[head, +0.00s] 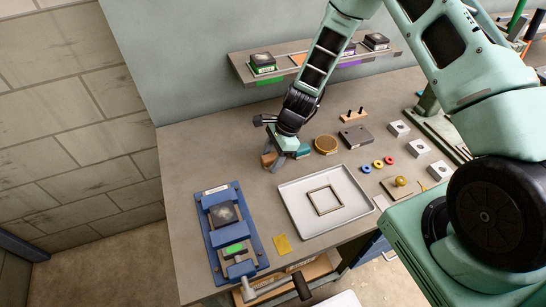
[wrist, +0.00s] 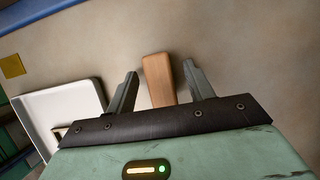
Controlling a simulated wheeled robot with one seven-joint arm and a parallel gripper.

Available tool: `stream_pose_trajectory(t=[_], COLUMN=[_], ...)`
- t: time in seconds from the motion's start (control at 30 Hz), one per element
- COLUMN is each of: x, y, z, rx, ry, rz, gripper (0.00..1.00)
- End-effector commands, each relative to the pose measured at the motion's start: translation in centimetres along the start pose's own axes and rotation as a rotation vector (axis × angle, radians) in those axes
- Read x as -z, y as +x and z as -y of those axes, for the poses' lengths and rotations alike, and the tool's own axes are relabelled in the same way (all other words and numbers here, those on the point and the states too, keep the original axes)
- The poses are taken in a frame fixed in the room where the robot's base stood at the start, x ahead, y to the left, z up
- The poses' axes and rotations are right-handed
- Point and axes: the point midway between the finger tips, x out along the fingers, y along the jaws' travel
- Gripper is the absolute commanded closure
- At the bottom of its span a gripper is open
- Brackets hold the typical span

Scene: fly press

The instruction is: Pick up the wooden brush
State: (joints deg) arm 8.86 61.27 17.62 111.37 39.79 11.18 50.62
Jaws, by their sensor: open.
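The wooden brush shows in the wrist view as a plain light-brown wooden block (wrist: 158,78) lying on the bench. It stands between the two fingers of my gripper (wrist: 160,72), with a gap visible on each side. Its near end is hidden behind the gripper's dark front plate. In the head view my gripper (head: 277,165) is low over the bench, and a brown piece of the brush (head: 267,159) shows at its left side. The fingers are open and hold nothing.
A white tray (head: 288,216) with a square frame (head: 325,200) lies just in front of my gripper. A round golden-brown disc (head: 326,144) is close on the right. A blue press fixture (head: 212,270) stands front left. A shelf (head: 290,73) runs along the wall behind.

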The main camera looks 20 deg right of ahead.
Motion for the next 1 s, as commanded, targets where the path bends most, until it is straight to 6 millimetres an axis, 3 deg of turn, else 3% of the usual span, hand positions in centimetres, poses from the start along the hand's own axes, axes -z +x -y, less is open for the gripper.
stream_pose_trajectory(t=[0.17, 0.33, 0.37, 0.77, 1.0], x=[0.0, 0.0, 0.0, -0.1, -1.0], y=[0.0, 0.0, 0.0, -0.4, -2.4], z=[0.0, 0.0, 0.0, 0.1, 0.1], rx=[0.001, 0.001, 0.001, 0.002, 0.005], ry=[-0.001, 0.0, -0.001, -0.002, -0.003], rz=[0.0, 0.0, 0.0, -0.001, -0.002], gripper=[0.47, 0.92, 0.96, 1.0, 1.0])
